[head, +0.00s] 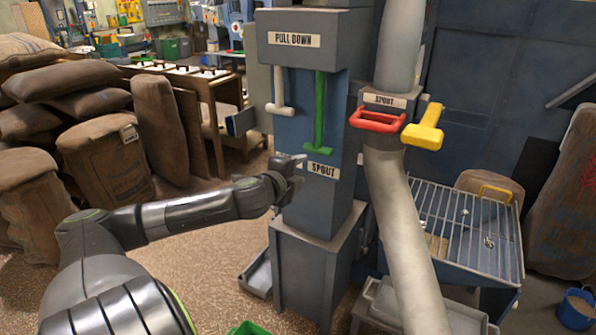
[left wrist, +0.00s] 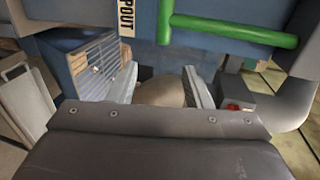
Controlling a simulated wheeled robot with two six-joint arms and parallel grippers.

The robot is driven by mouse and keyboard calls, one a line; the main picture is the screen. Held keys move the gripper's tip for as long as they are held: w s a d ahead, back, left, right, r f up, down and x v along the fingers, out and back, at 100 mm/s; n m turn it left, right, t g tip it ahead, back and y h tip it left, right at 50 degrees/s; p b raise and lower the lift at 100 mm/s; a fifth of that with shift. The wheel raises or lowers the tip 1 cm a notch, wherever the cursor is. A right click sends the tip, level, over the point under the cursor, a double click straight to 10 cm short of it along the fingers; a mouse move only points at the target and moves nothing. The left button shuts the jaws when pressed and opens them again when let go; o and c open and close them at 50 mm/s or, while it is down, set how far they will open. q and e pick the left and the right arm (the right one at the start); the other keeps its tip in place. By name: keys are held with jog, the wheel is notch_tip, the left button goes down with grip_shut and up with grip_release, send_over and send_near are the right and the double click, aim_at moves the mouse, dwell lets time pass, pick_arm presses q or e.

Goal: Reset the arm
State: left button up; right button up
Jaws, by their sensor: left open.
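My left arm comes in from the left in the head view, and its gripper (head: 296,172) is in front of the blue-grey elevator column (head: 342,215), beside the lower SPOUT label (head: 323,171). In the left wrist view the left gripper (left wrist: 166,88) shows its two fingers apart, with nothing held between them. A green handle (head: 320,115) hangs above the gripper under the PULL DOWN label (head: 294,39); its green bar also crosses the top of the left wrist view (left wrist: 230,30). My right gripper is in neither view.
A white handle (head: 279,95) hangs left of the green one. A red handle (head: 378,121) and a yellow handle (head: 424,128) are by the upper spout. A grey pipe (head: 405,230) runs down beside a wire grate (head: 465,225). Sacks (head: 105,160) are stacked left; floor between is open.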

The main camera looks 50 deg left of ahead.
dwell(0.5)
pick_arm(q)
jog(key=s+a+f+n+g+y, duration=0.1)
jog(key=s+a+f+n+g, duration=0.2)
jog(key=f, duration=0.7)
jog(key=s+a+f+n+g, duration=0.1)
jog(key=a+f+n, duration=0.3)
jog(key=f, duration=0.6)
jog(key=s+f+n+g, duration=0.1)
jog(key=s+f+g, duration=0.1)
jog(key=s+f, duration=0.5)
jog(key=s+f+n+g, duration=0.1)
jog(key=s+f, duration=0.1)
jog(key=f, duration=1)
jog(key=s+d+f+n+g+h, duration=0.1)
jog(key=s+d+f+n+g, duration=0.1)
jog(key=s+d+f, duration=0.55)
jog(key=s+d+f+n+g+h, duration=0.15)
jog(key=s+d+f, duration=0.25)
jog(key=s+f, duration=0.6)
jog(key=s+d+f+n+g+h, duration=0.1)
jog(key=s+d+f, duration=0.3)
jog(key=s+d, duration=0.2)
jog(key=s+d+f+n+g+h, duration=0.1)
jog(key=s+d+f, duration=0.4)
jog(key=d, duration=0.5)
jog(key=shift+s+d+g, duration=0.4)
jog(key=shift+s+g, duration=0.15)
jog(key=shift+s, duration=0.7)
